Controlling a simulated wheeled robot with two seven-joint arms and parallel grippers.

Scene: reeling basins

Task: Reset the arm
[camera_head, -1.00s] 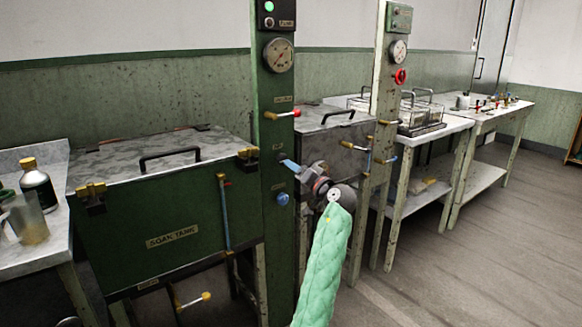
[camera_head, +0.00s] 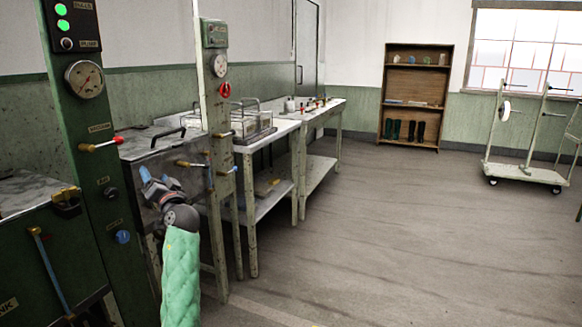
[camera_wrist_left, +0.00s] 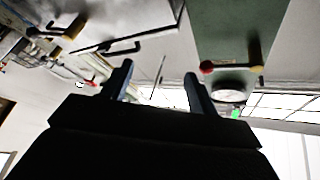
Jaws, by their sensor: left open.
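My left arm in its green quilted sleeve (camera_head: 181,280) rises from the bottom of the head view. My left gripper (camera_head: 148,178) is held up in front of the grey tank beside the green gauge post (camera_head: 85,130). In the left wrist view, the two fingers of my left gripper (camera_wrist_left: 158,76) stand apart with nothing between them. My right gripper shows in neither view.
Worktables (camera_head: 262,138) line the wall beyond. A shelf (camera_head: 414,97) and a white trolley (camera_head: 524,172) stand at the back. The floor on the right is clear.

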